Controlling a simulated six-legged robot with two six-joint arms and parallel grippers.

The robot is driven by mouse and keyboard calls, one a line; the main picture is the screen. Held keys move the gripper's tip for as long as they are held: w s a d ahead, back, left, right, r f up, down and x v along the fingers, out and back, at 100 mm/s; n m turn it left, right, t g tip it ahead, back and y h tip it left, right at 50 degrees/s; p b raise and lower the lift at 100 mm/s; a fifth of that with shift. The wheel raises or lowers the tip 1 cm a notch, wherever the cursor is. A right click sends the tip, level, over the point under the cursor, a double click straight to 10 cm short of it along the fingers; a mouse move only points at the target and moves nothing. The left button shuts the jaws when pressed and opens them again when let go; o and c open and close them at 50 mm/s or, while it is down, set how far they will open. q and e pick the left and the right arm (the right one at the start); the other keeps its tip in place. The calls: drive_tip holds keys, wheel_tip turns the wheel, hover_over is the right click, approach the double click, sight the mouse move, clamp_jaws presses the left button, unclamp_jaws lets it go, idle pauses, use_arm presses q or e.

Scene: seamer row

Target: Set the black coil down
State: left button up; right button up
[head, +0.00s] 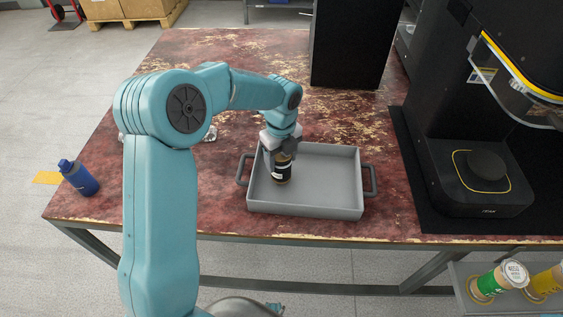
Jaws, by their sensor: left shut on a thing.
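The black coil (283,170) is a small dark cylinder with a pale label and a tan band near its lower end. It stands upright at the left part of a grey tray (330,202) with two side handles. My left gripper (280,158) comes down from above and is shut on the coil's upper part. The coil is over the tray's floor; I cannot tell whether its bottom touches it. My right gripper is not in view.
A worn red table (220,215) carries the tray. A black machine (470,160) fills the right, with a tall black box (350,45) behind. A lower shelf holds green (502,280) and yellow spools.

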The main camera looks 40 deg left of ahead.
use_arm(q)
wheel_tip(320, 180, down, 2)
drive_tip(key=shift+w+f, duration=0.1)
drive_tip(key=o, duration=1.2)
drive_tip(key=shift+c, duration=0.2)
wheel_tip(320, 180, up, 12)
drive_tip(key=shift+r+p, duration=0.15)
drive_tip(key=shift+p, duration=0.45)
